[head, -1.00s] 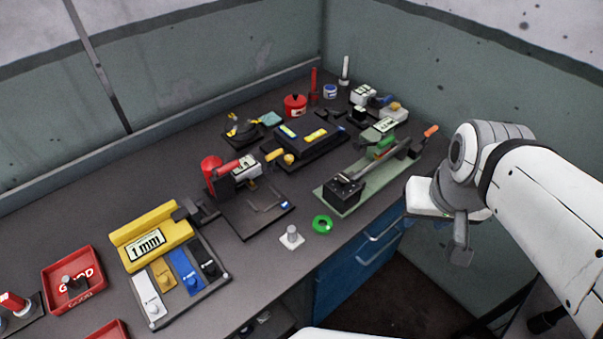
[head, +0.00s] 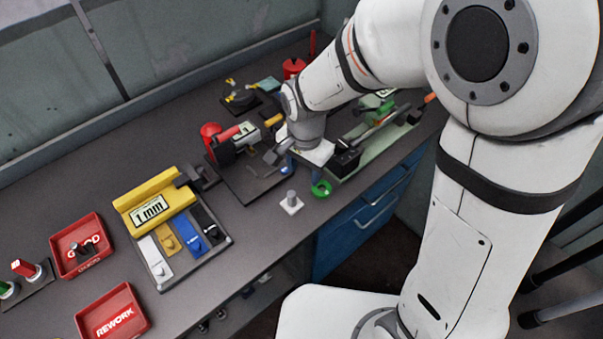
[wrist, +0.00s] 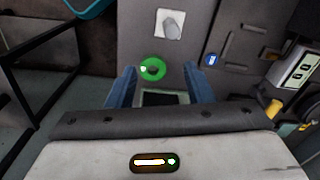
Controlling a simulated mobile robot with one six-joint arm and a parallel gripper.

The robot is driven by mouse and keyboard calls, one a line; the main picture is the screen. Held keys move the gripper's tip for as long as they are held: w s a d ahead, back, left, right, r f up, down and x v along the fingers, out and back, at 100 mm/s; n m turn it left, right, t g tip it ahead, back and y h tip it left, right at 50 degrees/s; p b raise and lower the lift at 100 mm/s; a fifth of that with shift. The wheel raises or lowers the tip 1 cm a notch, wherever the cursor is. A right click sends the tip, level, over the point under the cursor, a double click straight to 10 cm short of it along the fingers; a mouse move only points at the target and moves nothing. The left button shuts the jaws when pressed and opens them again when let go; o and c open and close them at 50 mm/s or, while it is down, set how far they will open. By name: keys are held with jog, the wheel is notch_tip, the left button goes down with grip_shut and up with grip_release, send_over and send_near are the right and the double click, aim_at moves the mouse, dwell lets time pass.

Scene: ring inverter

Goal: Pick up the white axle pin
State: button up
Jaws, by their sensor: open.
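The axle pin is a pale grey-white cylinder (head: 291,197) standing upright on a small white square base near the front edge of the workbench. It also shows in the wrist view (wrist: 173,27), at the top, beyond my fingertips. My gripper (head: 304,172) is above the bench, behind and slightly right of the pin in the head view. In the wrist view its two blue fingers (wrist: 160,80) are spread apart with nothing held between them. The pin is clear of both fingers.
A green ring (head: 321,188) lies right of the pin, close to my fingers. A black plate with a red-handled device (head: 231,140) is behind left. A yellow gauge tray (head: 157,205) and red trays (head: 112,312) stand left. Bare bench surrounds the pin's left side.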

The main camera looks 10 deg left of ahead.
aim_at(292, 193)
jog(key=a, duration=0.1)
jog(key=f, duration=0.1)
jog(key=a+f, duration=0.1)
jog(key=shift+s+a+f+m, duration=0.1)
jog(key=shift+s+a+m, duration=0.15)
jog(key=shift+a+m, duration=0.05)
notch_tip(292, 193, down, 2)
jog(key=shift+a+f, duration=0.1)
jog(key=shift+f, duration=0.15)
jog(key=shift+s+f+p, duration=0.15)
jog(key=shift+f+p, duration=0.75)
jog(key=shift+f, duration=1.85)
jog(key=shift+c, duration=0.6)
grip_shut()
